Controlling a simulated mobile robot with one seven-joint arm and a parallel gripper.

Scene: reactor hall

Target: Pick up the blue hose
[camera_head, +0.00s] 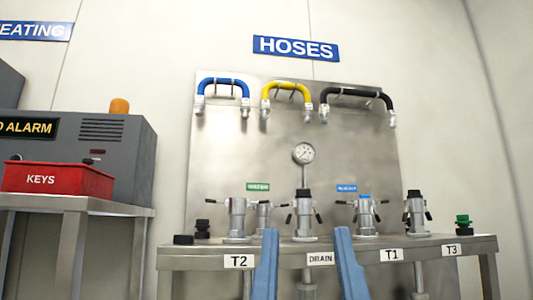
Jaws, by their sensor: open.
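The blue hose (222,82) hangs at the upper left of a metal back panel (240,150), as a short arch with a metal coupling at each end. A yellow hose (285,88) and a black hose (350,93) hang to its right. My gripper (304,236) shows as two light blue fingers at the bottom centre, spread wide apart with nothing between them. It is in front of the bench, well below the blue hose and to its right in the picture. The blue hose is in plain view.
A metal bench (215,250) carries several metal fittings, black caps and a green cap (463,222). A gauge (304,153) rises at the centre. A red KEYS box (60,179) and a grey alarm unit (120,150) stand on a left table. A HOSES sign (296,48) is above.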

